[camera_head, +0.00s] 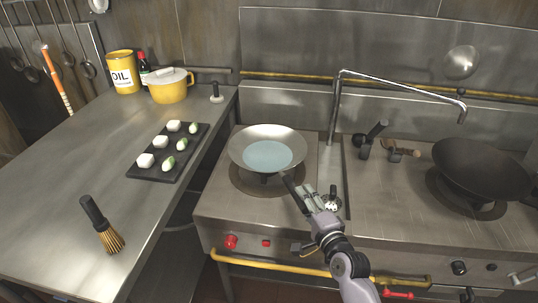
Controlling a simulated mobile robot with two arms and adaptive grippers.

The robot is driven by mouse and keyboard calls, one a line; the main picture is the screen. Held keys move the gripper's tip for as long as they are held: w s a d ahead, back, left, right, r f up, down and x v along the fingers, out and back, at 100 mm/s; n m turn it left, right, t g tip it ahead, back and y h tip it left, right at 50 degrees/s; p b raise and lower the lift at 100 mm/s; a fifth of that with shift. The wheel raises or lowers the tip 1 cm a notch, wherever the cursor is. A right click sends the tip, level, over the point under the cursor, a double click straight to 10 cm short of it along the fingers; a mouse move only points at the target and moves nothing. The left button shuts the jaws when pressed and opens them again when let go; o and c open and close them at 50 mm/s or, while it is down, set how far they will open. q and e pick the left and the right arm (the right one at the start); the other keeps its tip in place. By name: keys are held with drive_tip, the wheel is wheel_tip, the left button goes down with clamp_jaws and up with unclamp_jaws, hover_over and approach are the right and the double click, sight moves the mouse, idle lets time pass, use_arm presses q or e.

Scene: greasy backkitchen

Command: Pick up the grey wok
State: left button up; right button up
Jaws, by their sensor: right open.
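The grey wok (246,147) sits level on the left burner of the stove, with a pale blue round area inside its bowl. A dark bar like its handle (290,186) points from the near rim towards my right gripper. My right gripper (312,195) is open, just in front of the wok and to its right, with its fingers close to that bar. I cannot tell whether they touch it. My left gripper is not in view.
A black wok (482,168) stands on the right burner. A chrome faucet (335,105) rises between the burners. The left counter (60,190) holds a black tray (150,177) of white and green pieces, a brush (103,225), a yellow pot (169,90) and an oil can (123,73).

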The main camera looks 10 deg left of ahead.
drive_tip(key=shift+w+a+f, duration=0.1)
drive_tip(key=shift+w+a, duration=0.15)
drive_tip(key=shift+w, duration=0.2)
drive_tip(key=shift+s, duration=0.1)
drive_tip(key=shift+c, duration=0.6)
clamp_jaws()
drive_tip(key=shift+r, duration=0.3)
